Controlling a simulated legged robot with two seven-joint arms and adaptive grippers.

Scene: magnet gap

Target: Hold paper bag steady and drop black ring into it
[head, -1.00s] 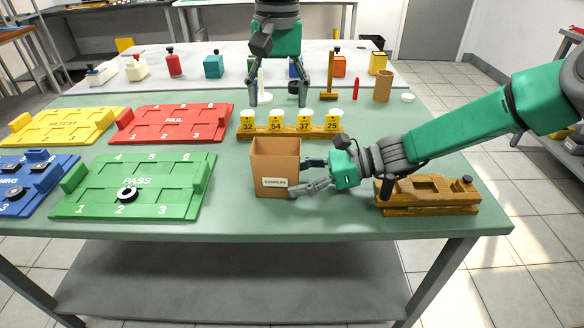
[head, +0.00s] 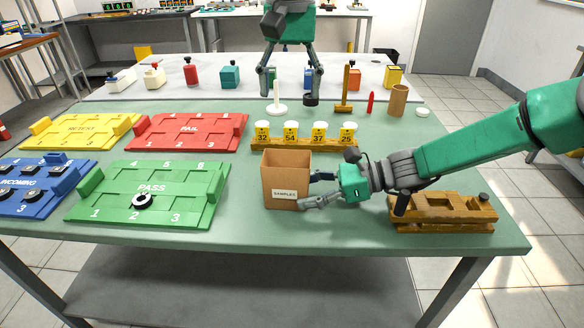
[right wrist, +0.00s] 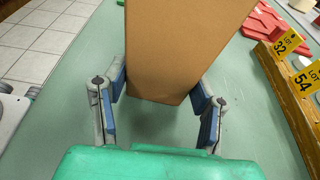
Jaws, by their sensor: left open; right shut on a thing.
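The brown paper bag (head: 286,184), labelled "SAMPLES", stands upright and open-topped near the table's front middle. My right gripper (head: 312,188) is shut on it from the right; in the right wrist view its fingers (right wrist: 158,103) flank the bag (right wrist: 180,45). A small black ring (head: 310,101) is at the back of the green table, by the right fingertip of my left gripper (head: 290,93). My left gripper is open, pointing down, its fingers wide apart. I cannot tell whether the fingertip touches the ring. Another dark ring with a white centre (head: 142,201) lies on the green PASS tray.
A wooden rack (head: 303,145) with several numbered white-capped vials stands just behind the bag. A white post stand (head: 277,104) is near the left gripper. A wooden fixture (head: 440,212) is at right front. The green (head: 105,180), red and blue trays fill the left.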

